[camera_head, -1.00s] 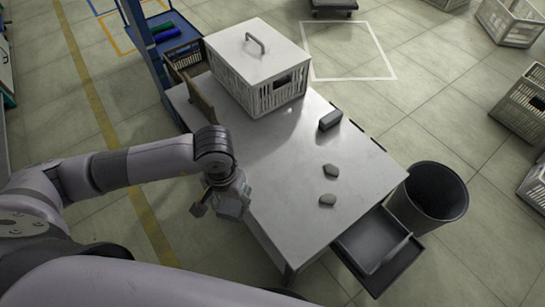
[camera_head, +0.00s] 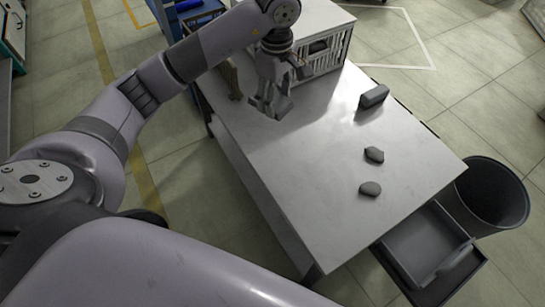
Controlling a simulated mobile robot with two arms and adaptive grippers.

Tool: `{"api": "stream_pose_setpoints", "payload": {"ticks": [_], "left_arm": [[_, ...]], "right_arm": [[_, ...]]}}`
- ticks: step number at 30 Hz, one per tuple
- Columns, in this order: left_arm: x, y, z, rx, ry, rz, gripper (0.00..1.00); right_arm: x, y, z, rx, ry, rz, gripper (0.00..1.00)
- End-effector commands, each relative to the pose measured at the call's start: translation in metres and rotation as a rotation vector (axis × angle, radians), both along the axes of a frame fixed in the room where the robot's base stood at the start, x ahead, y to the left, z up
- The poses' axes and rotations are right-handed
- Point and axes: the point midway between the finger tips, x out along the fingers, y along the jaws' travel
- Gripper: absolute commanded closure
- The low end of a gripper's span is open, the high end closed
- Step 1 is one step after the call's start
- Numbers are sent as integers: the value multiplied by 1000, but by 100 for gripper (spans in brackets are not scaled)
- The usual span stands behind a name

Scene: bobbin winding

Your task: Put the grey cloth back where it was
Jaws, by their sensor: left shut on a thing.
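My left gripper (camera_head: 270,92) is over the back left part of the grey table (camera_head: 310,150), pointing down in front of the white crate. It is shut on a folded grey piece that looks like the grey cloth (camera_head: 273,106). The cloth hangs below the fingers, close to the tabletop; I cannot tell whether it touches. My right gripper is out of view.
A white slotted crate (camera_head: 327,58) stands at the table's back, partly hidden by my arm. A dark grey block (camera_head: 374,96) and two grey stone-like pieces (camera_head: 374,154) (camera_head: 369,188) lie at right. An open drawer (camera_head: 418,248) and black bin (camera_head: 492,195) are beyond the right edge.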

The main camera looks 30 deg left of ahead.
Motion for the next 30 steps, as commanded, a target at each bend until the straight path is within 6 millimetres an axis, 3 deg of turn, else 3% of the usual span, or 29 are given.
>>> {"api": "stream_pose_setpoints", "payload": {"ticks": [5, 19, 30], "left_arm": [[3, 1, -14, 0, 3, 42, 74], [2, 0, -134, -2, 4, 41, 74], [2, 0, -170, -1, 2, 38, 74]], "right_arm": [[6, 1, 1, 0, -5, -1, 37], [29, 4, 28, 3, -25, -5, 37], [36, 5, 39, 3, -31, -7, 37]]}}
